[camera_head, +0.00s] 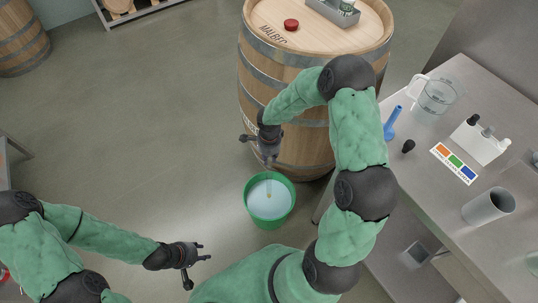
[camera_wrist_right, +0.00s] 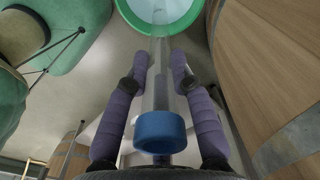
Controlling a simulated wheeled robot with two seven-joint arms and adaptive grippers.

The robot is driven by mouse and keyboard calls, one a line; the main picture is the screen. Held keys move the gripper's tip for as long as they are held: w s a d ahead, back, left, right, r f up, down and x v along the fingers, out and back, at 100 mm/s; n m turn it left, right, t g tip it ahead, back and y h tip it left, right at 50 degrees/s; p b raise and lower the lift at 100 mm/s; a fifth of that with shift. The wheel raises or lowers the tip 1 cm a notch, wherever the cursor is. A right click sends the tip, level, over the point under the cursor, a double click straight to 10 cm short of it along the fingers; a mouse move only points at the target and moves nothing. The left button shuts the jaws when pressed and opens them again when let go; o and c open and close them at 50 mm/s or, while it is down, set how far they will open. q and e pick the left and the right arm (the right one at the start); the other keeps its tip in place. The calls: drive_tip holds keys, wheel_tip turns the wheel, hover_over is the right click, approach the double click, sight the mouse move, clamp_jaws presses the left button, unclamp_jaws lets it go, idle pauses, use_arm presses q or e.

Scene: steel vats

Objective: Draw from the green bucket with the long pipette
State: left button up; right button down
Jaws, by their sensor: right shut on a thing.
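The green bucket (camera_head: 248,209) stands on the floor at the foot of the barrel and holds pale liquid (camera_head: 272,201). My right gripper (camera_head: 267,160) is above the bucket, shut on the long pipette. The pipette (camera_wrist_right: 161,92) is a clear tube with a blue cap, between the two fingers in the right wrist view. Its tube points down over the bucket's opening, which also shows in that view (camera_wrist_right: 187,20). I cannot tell how deep its tip reaches. My left gripper (camera_head: 201,264) is open and empty, low and left of the bucket.
The wooden barrel (camera_head: 285,100) stands right behind the bucket. The steel table (camera_head: 425,170) on the right carries a glass jug (camera_head: 437,95), a blue object (camera_head: 392,122), a white box (camera_head: 480,142), a colour card (camera_head: 455,163) and a grey cylinder (camera_head: 488,206). Floor left of the bucket is clear.

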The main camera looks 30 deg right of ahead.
sight(269, 179)
drive_tip(key=shift+f, duration=9.5)
